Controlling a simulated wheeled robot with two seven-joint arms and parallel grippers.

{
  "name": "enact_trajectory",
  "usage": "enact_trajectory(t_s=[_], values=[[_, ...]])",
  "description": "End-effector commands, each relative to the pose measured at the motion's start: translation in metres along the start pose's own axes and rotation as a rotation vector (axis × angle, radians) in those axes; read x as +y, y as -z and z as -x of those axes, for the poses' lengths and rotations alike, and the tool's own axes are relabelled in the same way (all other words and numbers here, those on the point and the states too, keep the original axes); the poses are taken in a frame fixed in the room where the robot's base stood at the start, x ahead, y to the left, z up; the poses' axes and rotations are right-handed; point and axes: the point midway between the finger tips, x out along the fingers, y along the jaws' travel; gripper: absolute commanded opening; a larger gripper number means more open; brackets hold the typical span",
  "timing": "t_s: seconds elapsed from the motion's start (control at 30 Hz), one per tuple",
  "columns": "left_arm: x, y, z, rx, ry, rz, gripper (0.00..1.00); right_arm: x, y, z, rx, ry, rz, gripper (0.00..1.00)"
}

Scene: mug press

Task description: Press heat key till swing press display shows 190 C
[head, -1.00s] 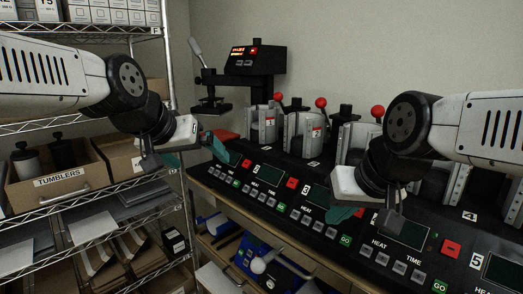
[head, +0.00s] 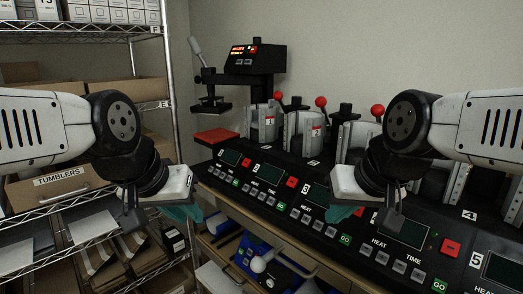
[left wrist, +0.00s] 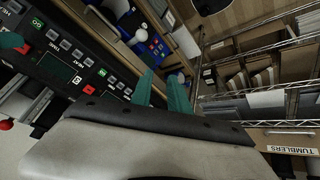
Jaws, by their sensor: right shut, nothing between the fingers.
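The swing press (head: 255,62) stands at the back in the head view, on the far end of the black bench unit. Its lit display (head: 244,49) shows red and orange digits too small to read. Small keys (head: 243,63) sit below it; their labels are not legible. My left gripper (head: 187,212) is low, in front of the bench and well short of the press. In the left wrist view its two teal fingers (left wrist: 162,92) stand apart with nothing between them. My right gripper (head: 342,213) is shut and empty over the mug press panel.
Mug presses (head: 302,135) with red-knobbed levers line the bench. Their panel (head: 270,185) carries dark displays and several keys. A red pad (head: 215,135) lies near the swing press. A wire shelf (head: 110,195) with boxes stands at left. A blue item (head: 255,258) lies below the bench.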

Motion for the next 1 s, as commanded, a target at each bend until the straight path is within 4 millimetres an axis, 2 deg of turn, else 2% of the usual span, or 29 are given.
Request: enact_trajectory(t_s=[0.03, 0.1, 1.0], values=[[0.0, 0.0001, 0.0, 0.0, 0.0, 0.0, 0.1, 0.0, 0.0, 0.0, 0.0, 0.0, 0.0, 0.0], [0.0, 0.0002, 0.0, 0.0, 0.0, 0.0, 0.0, 0.0, 0.0, 0.0, 0.0, 0.0, 0.0, 0.0], [0.0, 0.0003, 0.0, 0.0, 0.0, 0.0, 0.0, 0.0, 0.0, 0.0, 0.0, 0.0, 0.0, 0.0]])
